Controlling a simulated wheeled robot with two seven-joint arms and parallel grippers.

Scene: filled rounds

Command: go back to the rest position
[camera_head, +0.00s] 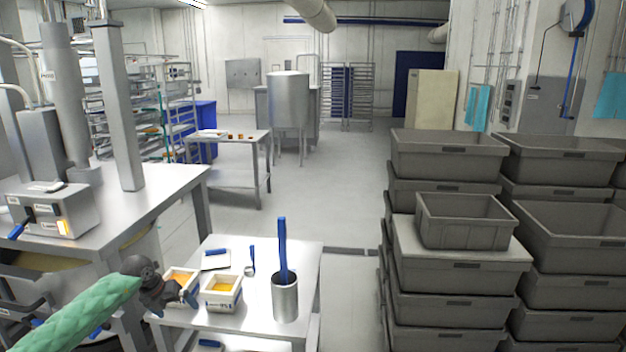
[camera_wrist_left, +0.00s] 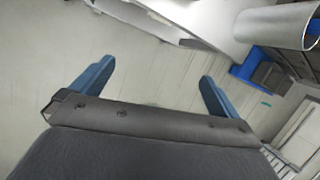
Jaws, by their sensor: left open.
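My left gripper (camera_head: 187,298) comes in from the lower left in the head view, at the end of a green-sleeved arm. It is over the left edge of the small steel table (camera_head: 258,318), beside a white container with orange filling (camera_head: 180,275). In the left wrist view its two blue fingers (camera_wrist_left: 150,85) stand wide apart with nothing between them. A second white container with orange filling (camera_head: 222,290) stands just to the right. My right gripper does not show in either view.
A steel cup (camera_head: 285,300) holding a blue-handled tool (camera_head: 283,250) stands on the small table. Stacked grey crates (camera_head: 445,155) fill the right side. Open floor (camera_head: 345,205) lies between.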

